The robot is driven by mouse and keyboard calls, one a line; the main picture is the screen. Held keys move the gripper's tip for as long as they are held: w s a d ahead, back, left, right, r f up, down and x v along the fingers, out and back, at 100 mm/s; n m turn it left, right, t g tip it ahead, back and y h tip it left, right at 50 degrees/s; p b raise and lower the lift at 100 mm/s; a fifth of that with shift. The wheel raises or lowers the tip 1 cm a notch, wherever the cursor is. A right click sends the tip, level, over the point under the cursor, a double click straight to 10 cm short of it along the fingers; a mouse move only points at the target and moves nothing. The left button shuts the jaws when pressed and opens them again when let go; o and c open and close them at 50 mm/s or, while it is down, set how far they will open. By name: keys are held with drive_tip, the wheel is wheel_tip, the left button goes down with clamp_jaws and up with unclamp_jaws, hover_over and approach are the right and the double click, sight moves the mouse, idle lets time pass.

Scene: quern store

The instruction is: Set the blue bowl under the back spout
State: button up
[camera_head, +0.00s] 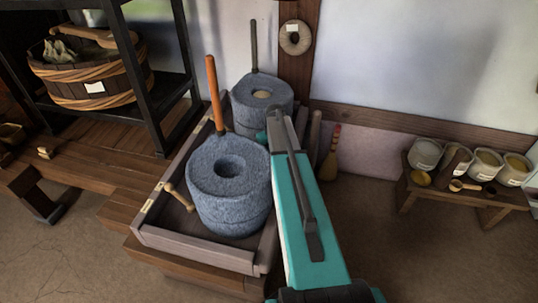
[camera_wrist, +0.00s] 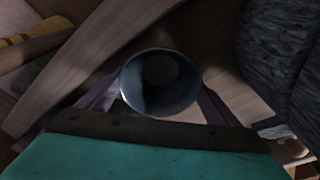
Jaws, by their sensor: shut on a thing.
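The blue bowl (camera_wrist: 160,82) shows in the wrist view as a round, dark blue-grey rim seen from above. My gripper (camera_wrist: 160,98) is shut on it, with one finger on each side. The back quern (camera_head: 262,112) is grey stone with a dark upright handle. The front quern (camera_head: 228,200) is bluer stone with an orange handle. I cannot make out the back spout. In the wrist view rough dark stone (camera_wrist: 272,50) is close on the right of the bowl.
The querns stand in a low wooden tray (camera_head: 195,255) on a bench. A wooden board (camera_wrist: 75,70) runs beside the bowl in the wrist view. A small broom (camera_head: 330,155) leans on the wall. A low bench with several pots (camera_head: 425,154) stands right; open floor lies before it.

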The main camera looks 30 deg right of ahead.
drive_tip(key=shift+f, duration=0.15)
drive_tip(key=o, duration=1.1)
drive_tip(key=r, duration=0.4)
drive_tip(key=s+r, duration=0.1)
drive_tip(key=r, duration=0.7)
drive_tip(key=shift+s+r, duration=0.15)
drive_tip(key=shift+s, duration=0.25)
